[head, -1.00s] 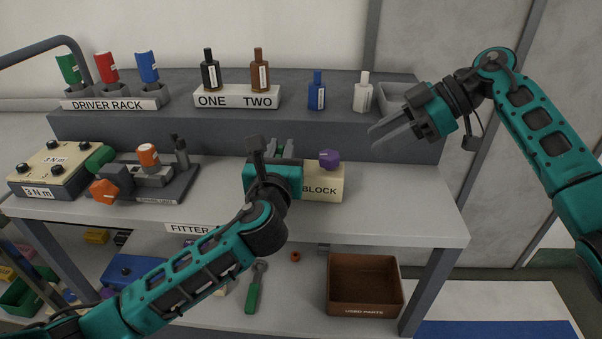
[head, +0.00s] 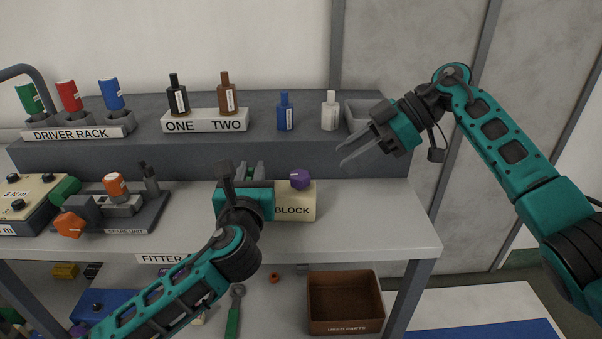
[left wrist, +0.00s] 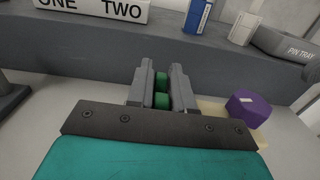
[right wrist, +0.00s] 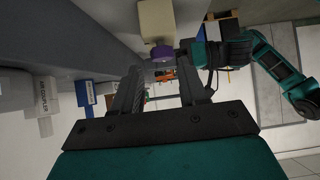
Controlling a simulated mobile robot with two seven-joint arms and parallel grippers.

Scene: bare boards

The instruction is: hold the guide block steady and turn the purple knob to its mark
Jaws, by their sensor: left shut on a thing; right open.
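The cream guide block (head: 295,207), its label partly covered so only "BLOCK" reads, stands on the bench. The purple knob (head: 300,179) sits on its top right; in the left wrist view the knob (left wrist: 248,108) shows a small pale patch. I cannot make out the mark. My left gripper (head: 252,172) is at the block's left end, its fingers (left wrist: 160,85) shut on green pieces that seem to belong to the block. My right gripper (head: 341,156) is open and empty, up and right of the knob, apart from it. The knob (right wrist: 162,53) lies beyond its fingertips.
Behind is a raised shelf with the driver rack (head: 80,135), the ONE/TWO stand (head: 205,120), a blue bottle (head: 285,112), a white bottle (head: 330,110) and a grey tray (head: 360,112). A spare unit (head: 125,220) stands left. The bench right of the block is clear.

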